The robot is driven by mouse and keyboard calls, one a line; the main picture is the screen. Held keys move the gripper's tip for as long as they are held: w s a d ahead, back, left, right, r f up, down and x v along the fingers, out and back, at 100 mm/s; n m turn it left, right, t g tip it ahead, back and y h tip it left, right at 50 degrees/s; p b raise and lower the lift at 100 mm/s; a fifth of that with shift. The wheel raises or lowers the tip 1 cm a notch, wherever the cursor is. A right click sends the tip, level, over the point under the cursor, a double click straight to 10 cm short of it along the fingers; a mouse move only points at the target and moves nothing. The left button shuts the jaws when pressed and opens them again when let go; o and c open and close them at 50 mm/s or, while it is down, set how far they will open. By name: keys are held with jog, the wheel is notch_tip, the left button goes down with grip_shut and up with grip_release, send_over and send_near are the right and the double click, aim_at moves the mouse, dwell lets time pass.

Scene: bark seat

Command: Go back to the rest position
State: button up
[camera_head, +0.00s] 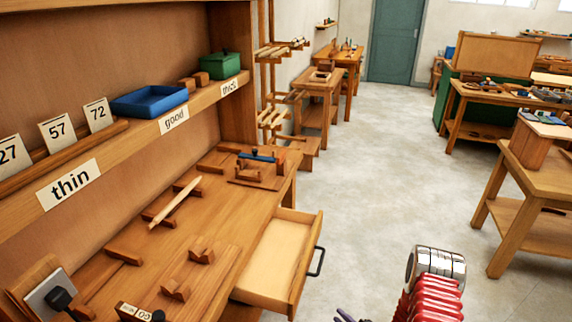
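A red ribbed part with a shiny metal cap (436,268) rises at the bottom right of the head view, over the floor; it looks like part of my arm. A small dark part (347,316) shows at the bottom edge to its left. It may be the tip of my gripper, but it is cut off by the frame. I cannot tell whether the gripper is open or shut, or whether it holds anything. Both parts appear apart from the bench (228,215) on the left.
An open, empty-looking drawer (272,262) juts from the bench toward the floor. A pale tapered stick (175,203) lies across wooden blocks. The shelf holds a blue tray (149,101) and green box (220,66). A table (545,178) stands right. Grey floor (375,170) between is clear.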

jog(key=s+d+f+m+g+h, duration=0.1)
jog(key=s+d+m+g+h, duration=0.3)
jog(key=d+m+g, duration=0.15)
jog(key=s+d+r+m+g+h, duration=0.1)
jog(key=s+d+r+m+g, duration=0.15)
jog(key=r, duration=0.45)
jog(key=s+d+r+m+g+h, duration=0.2)
jog(key=s+r+m, duration=0.15)
jog(key=r, duration=0.45)
jog(key=s+a+r+m+t, duration=0.1)
jog(key=s+a+r, duration=0.3)
jog(key=r, duration=0.9)
jog(key=s+a+r+m+t+y, duration=0.1)
jog(key=s+a+r, duration=0.4)
jog(key=r, duration=0.8)
jog(key=s+a+r+m+t, duration=0.1)
jog(key=s+a+r+m, duration=0.2)
jog(key=s+r, duration=0.6)
notch_tip(320, 180, up, 4)
jog(key=shift+a+r, duration=0.1)
jog(key=shift+a, duration=1.05)
